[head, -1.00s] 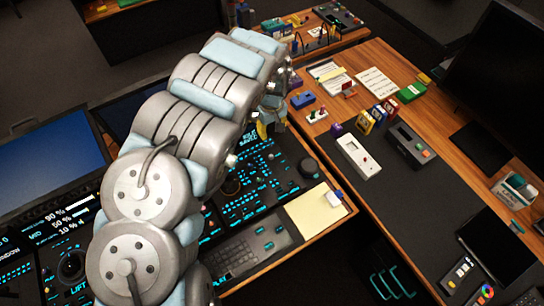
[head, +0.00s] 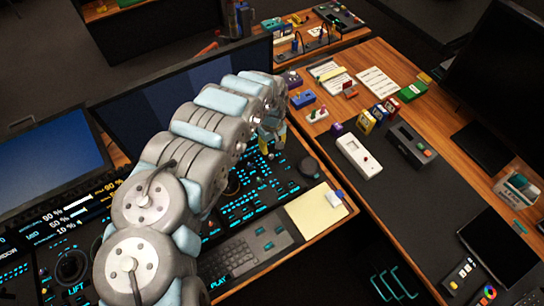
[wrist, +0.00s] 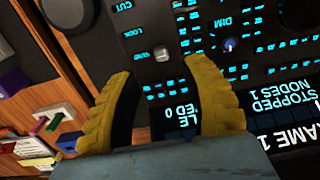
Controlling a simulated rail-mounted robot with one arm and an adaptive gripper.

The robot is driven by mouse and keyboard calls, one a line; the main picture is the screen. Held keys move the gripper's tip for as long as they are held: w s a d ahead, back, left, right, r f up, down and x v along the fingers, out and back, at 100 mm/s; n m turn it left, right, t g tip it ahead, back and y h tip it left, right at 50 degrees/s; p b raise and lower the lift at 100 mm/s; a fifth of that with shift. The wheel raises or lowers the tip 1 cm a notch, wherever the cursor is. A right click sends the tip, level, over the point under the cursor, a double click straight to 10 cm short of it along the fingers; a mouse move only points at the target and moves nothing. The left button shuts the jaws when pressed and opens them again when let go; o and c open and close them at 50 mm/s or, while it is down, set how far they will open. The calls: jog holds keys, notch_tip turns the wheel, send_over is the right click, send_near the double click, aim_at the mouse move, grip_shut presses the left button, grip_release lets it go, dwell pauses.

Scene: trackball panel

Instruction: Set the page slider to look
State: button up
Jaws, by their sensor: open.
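In the wrist view the dark panel shows upside-down labels reading LOOK (wrist: 133,32) and CUT (wrist: 123,5). A small grey slider knob (wrist: 162,54) sits to the right of and a little below the LOOK label. Whether it is the page slider I cannot read. My gripper (wrist: 158,70) is open and empty, its yellow fingers on either side of the knob in the picture, with the knob just beyond the tips. I cannot tell the height gap. In the head view my gripper (head: 270,142) is over the far right part of the lit console (head: 250,195).
A round black dial (head: 310,167) is to the right of my gripper. A yellow note pad (head: 313,212) and a keypad (head: 235,255) lie nearer. A monitor (head: 130,115) stands behind my arm.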

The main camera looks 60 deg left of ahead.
aim_at(272, 156)
jog(key=shift+f+b, duration=0.6)
jog(key=shift+f, duration=3.25)
grip_shut()
